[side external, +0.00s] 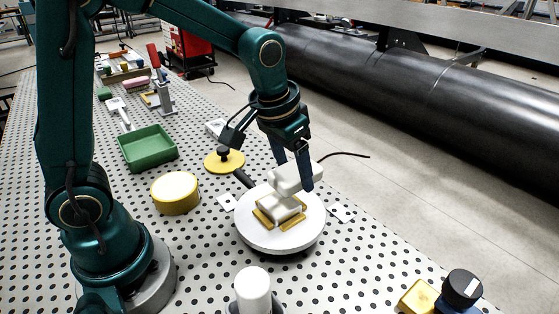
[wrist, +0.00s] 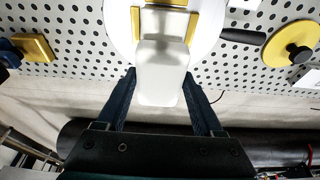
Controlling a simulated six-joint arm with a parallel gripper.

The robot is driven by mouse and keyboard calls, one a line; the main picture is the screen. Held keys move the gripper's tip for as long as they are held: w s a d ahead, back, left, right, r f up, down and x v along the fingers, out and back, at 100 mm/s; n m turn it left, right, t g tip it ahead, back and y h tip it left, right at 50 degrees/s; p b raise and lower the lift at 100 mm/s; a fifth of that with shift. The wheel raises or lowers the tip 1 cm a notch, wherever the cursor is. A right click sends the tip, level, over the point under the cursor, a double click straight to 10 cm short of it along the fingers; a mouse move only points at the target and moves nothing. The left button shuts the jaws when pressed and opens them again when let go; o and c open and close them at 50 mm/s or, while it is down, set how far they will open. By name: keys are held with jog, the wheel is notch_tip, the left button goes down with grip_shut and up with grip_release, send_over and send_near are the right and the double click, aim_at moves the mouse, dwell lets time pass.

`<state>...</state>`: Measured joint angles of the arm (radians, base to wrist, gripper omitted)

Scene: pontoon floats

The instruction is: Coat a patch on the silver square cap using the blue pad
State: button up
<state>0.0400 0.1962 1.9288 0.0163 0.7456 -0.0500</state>
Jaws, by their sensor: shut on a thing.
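My gripper (side external: 293,172) is shut on a white block-shaped tool (side external: 284,179), which also shows between the fingers in the wrist view (wrist: 160,80). The held tool is over a pale, silvery-white square piece (side external: 280,207), taken as the square cap; whether they touch I cannot tell. The cap sits between yellow brackets (side external: 293,222) on a round white plate (side external: 253,236). The brackets also show in the wrist view (wrist: 192,28). No blue pad face is visible; the underside of the held tool is hidden.
A yellow disc with a black knob (side external: 224,161), a yellow round tub (side external: 175,194) and a green tray (side external: 147,147) stand left of the plate on the perforated table. A white cylinder (side external: 252,290) is in front. A yellow block (side external: 418,297) and black knob (side external: 462,288) are front right.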

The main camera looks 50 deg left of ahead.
jog(key=shift+r, duration=2.55)
